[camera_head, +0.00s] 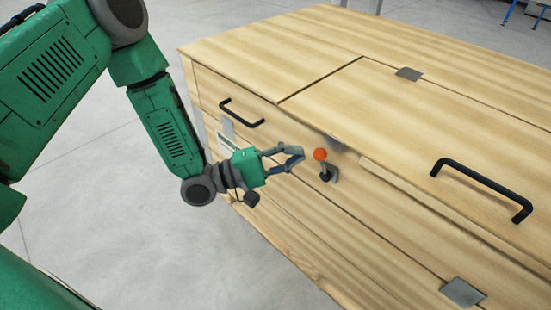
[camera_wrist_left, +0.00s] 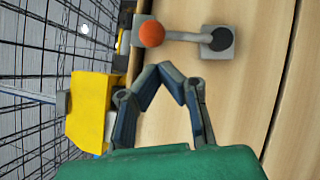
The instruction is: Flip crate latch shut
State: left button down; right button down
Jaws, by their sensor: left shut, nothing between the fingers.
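A large wooden crate (camera_head: 240,60) fills the middle and right of the head view. The latch's grey base plate (camera_wrist_left: 231,52) and the orange ball (camera_wrist_left: 152,33) also show in the left wrist view. My left gripper (camera_head: 301,155) is shut and empty, its fingertips just left of the ball in the head view. In the left wrist view the closed fingertips (camera_wrist_left: 172,70) sit below the ball and lever, with a gap. My right gripper is out of view.
A black handle (camera_head: 485,188) stands on the lid at the right, and another (camera_head: 241,114) is on the front at the left. A metal plate (camera_head: 463,292) is at lower right. The wrist view shows a yellow object (camera_wrist_left: 90,110) and wire mesh (camera_wrist_left: 35,70).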

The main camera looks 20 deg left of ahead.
aim_at(322, 165)
pick_arm(q)
jog(key=shift+s+d+r, duration=0.1)
jog(key=shift+d+r, duration=0.15)
jog(key=shift+d, duration=0.65)
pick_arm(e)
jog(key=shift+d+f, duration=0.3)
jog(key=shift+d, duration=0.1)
pick_arm(q)
jog(key=shift+a, duration=0.1)
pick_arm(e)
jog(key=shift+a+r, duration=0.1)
